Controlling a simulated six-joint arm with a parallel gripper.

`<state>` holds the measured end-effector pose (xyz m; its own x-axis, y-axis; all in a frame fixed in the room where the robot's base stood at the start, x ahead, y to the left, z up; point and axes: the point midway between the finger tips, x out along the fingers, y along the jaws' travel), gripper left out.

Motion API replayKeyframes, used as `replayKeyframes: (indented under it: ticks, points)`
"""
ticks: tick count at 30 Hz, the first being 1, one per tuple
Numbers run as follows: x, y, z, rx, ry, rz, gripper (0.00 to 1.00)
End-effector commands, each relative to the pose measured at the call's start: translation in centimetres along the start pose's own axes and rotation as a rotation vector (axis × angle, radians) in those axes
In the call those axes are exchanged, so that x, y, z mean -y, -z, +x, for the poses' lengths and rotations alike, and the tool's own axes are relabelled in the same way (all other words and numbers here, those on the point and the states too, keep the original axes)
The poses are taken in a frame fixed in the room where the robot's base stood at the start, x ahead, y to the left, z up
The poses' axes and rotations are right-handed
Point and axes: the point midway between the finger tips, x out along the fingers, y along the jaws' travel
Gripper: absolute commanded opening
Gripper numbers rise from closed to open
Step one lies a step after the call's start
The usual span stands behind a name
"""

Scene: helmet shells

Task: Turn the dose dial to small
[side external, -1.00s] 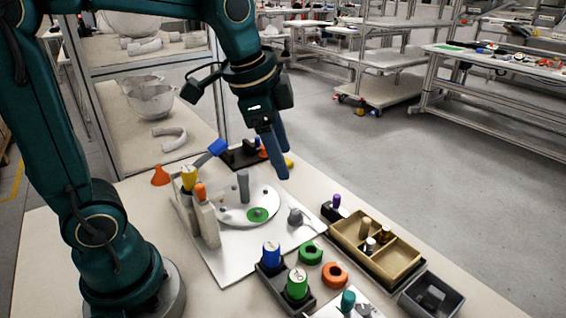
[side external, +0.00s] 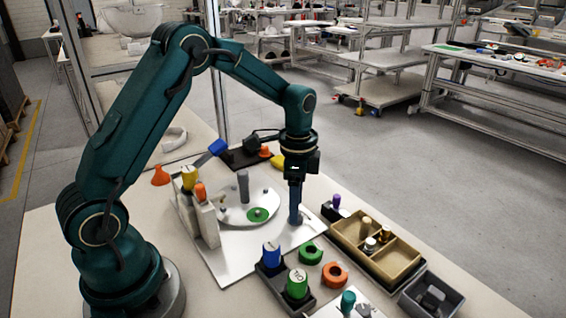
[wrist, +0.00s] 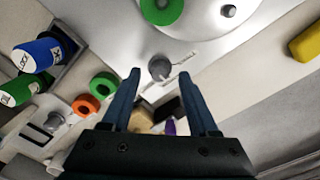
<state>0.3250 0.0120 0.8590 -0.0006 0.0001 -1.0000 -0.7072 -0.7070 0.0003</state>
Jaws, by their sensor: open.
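The dose dial looks like a small grey knob (wrist: 159,68) on the white plate, with small markings beside it that are too small to read. In the wrist view it shows between my two blue fingertips, which are apart and on either side of it. My gripper (wrist: 160,72) is open and empty. In the side view my gripper (side external: 295,221) points straight down over the right part of the white plate (side external: 228,266), and its fingers hide the knob. Whether the fingers touch the knob cannot be told.
A round white disc (side external: 232,217) with a green ring and a grey post stands left of my gripper. A tan divided tray (side external: 400,262) is to the right. Blue (side external: 271,254) and green (side external: 297,284) cylinders and green and orange rings stand in front.

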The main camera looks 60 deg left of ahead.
Motion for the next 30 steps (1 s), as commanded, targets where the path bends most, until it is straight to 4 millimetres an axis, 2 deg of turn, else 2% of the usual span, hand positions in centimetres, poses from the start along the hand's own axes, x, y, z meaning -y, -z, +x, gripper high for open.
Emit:
replayKeyframes:
  ticks: [3,11,13,16,17,30]
  points:
    - [-0.08,-0.04,0.88,0.002,-0.002,0.000,0.60]
    - [-0.03,0.00,1.02,0.000,0.001,0.000,0.60]
    - [-0.03,0.00,1.01,0.000,0.001,0.000,0.41]
    - [-0.03,0.00,1.00,0.000,0.001,0.000,0.03]
    - [-0.03,0.00,1.00,0.000,0.001,0.000,0.00]
    - [-0.04,0.00,0.96,0.000,0.000,-0.073,0.00]
